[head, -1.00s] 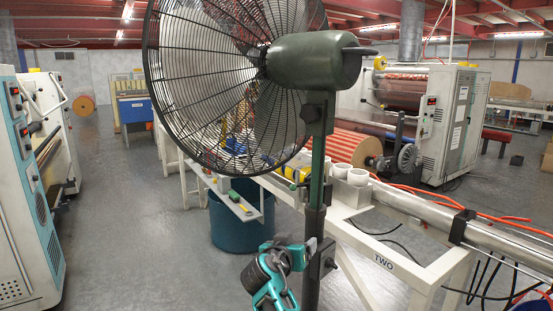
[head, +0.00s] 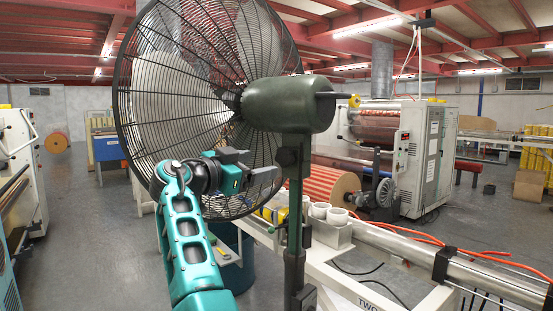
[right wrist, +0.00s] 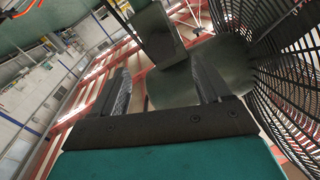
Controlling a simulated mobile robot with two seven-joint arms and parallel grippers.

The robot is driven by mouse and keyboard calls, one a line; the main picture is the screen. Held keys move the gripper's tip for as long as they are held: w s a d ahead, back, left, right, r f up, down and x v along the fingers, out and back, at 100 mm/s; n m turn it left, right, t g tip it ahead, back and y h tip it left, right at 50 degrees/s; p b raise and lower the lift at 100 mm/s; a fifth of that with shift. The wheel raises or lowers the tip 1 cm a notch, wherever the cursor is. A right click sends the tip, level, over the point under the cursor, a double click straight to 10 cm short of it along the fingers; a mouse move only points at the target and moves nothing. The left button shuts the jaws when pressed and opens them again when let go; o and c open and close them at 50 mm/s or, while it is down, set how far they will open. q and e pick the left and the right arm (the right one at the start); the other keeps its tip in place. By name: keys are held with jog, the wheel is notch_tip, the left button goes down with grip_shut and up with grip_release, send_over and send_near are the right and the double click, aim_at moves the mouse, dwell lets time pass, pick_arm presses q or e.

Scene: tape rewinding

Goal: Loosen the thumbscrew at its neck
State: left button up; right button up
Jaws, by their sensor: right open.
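The green pedestal fan (head: 290,104) stands upright in the middle of the head view, with its wire cage to the left of the motor. Its neck (head: 296,165) joins the motor to the pole, and a small dark knob, which looks like the thumbscrew (head: 286,157), sits on the neck's left side. My right gripper (head: 274,175) is level with the neck, just left of it and below the motor. In the right wrist view its two fingers (right wrist: 160,75) are apart and empty, with the green motor housing (right wrist: 190,85) beyond them. My left gripper is not in view.
The fan cage (head: 185,95) is close behind and above my right arm. A white bench frame (head: 375,285) with white cups (head: 336,216) and a metal roller (head: 490,287) stands behind the pole. Open grey floor (head: 80,240) lies to the left.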

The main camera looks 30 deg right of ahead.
aim_at(282, 159)
jog(key=p+x, duration=0.1)
jog(key=x, duration=0.7)
jog(key=shift+c, duration=0.2)
jog(key=shift+a, duration=0.1)
jog(key=c, duration=1)
